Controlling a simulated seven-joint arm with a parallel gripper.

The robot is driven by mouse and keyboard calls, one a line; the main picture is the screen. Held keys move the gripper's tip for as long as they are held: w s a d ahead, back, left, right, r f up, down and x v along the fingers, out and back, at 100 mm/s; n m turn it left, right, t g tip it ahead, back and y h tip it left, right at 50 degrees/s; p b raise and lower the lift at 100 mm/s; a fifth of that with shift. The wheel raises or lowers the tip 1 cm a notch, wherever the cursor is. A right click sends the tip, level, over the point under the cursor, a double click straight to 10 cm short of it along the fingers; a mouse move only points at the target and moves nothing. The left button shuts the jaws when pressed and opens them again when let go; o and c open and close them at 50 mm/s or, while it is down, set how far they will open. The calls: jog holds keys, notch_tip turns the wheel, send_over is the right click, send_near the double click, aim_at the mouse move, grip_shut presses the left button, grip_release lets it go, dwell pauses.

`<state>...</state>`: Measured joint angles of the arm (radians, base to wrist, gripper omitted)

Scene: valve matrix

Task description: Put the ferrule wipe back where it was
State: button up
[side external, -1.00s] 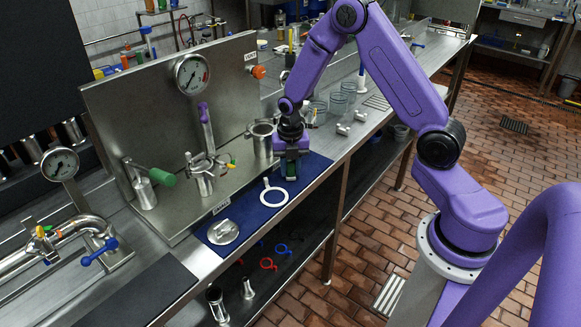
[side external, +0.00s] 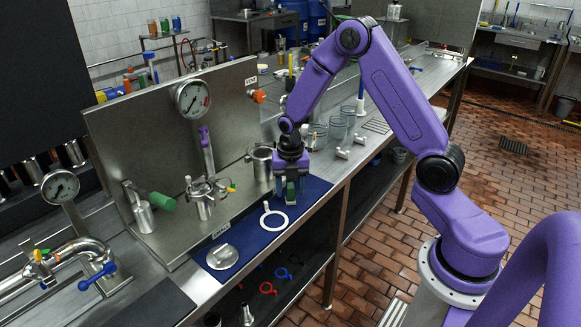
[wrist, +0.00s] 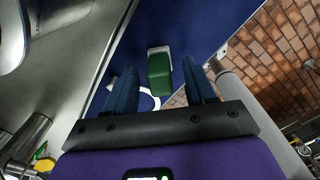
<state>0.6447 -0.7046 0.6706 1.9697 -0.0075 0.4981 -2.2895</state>
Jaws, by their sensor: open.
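The green block with a white edge (wrist: 159,70), which I take to be the ferrule wipe, is between my gripper's two blue fingers (wrist: 160,85) in the wrist view. The fingers stand apart with gaps on both sides of it. I cannot tell whether the block rests on the mat.
A white ring with a tab (side external: 273,221) and a round metal part (side external: 222,257) lie on the mat. A metal pot (side external: 261,163) stands close to the left of my gripper, before the steel panel (side external: 150,130). The bench's front edge is close on the right.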

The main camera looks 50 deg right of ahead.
aim_at(290, 186)
notch_tip(290, 186, up, 10)
jog(key=shift+f, duration=0.1)
jog(key=shift+r, duration=0.35)
jog(key=s+a+r+m, duration=0.2)
jog(key=s+a+m, duration=0.2)
jog(key=s+a, duration=0.25)
jog(key=s+a+r+m, duration=0.3)
jog(key=s+a, duration=0.2)
jog(key=s, duration=0.3)
jog(key=s+m, duration=0.7)
jog(key=s, duration=0.8)
jog(key=shift+s+r, duration=0.15)
jog(key=shift+r, duration=0.15)
